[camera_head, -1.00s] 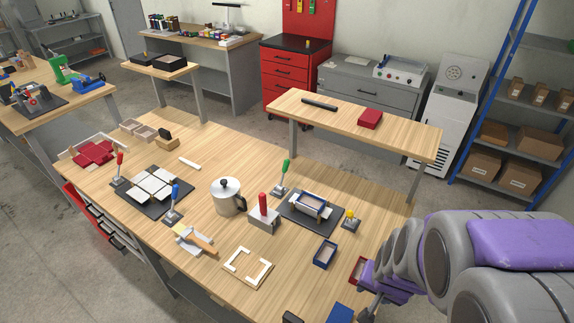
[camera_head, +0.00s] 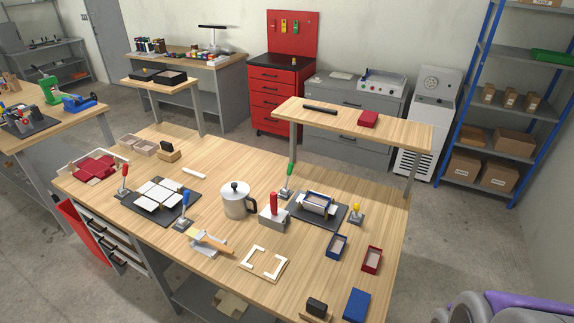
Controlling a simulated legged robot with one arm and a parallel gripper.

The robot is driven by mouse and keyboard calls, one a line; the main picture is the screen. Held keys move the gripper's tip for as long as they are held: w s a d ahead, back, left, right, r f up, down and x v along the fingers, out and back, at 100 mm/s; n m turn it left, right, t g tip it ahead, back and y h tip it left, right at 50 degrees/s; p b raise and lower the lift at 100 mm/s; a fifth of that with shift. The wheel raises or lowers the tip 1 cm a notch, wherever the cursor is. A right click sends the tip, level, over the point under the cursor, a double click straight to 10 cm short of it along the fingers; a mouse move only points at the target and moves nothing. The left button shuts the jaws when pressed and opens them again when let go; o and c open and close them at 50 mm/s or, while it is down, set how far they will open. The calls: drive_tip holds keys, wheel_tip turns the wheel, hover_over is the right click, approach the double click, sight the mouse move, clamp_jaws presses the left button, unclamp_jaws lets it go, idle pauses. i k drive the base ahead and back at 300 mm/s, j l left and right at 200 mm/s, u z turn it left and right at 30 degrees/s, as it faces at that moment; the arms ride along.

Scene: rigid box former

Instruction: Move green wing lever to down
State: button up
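The green wing lever (camera_head: 290,170) stands with its green handle pointing up from a small grey base on the wooden bench. It is at the back left corner of a dark plate (camera_head: 299,213) that carries a former with a blue-edged box (camera_head: 318,200). A yellow-knobbed lever (camera_head: 356,208) stands at the plate's right side. My gripper is out of view; only part of my grey and purple arm shows at the bottom right corner, well away from the green lever.
A red-handled block (camera_head: 273,212) and a metal pot (camera_head: 236,203) stand left of the plate. A blue tray (camera_head: 337,246) and a red tray (camera_head: 372,260) lie in front. A raised wooden shelf (camera_head: 395,130) stands behind. A second dark plate (camera_head: 140,208) has red and blue levers.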

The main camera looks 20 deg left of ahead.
sight(291, 165)
drive_tip(key=k+j, duration=0.1)
drive_tip(key=j, duration=0.6)
drive_tip(key=k+j, duration=0.15)
drive_tip(key=j, duration=0.2)
drive_tip(key=i+j, duration=0.9)
drive_tip(key=j, duration=0.1)
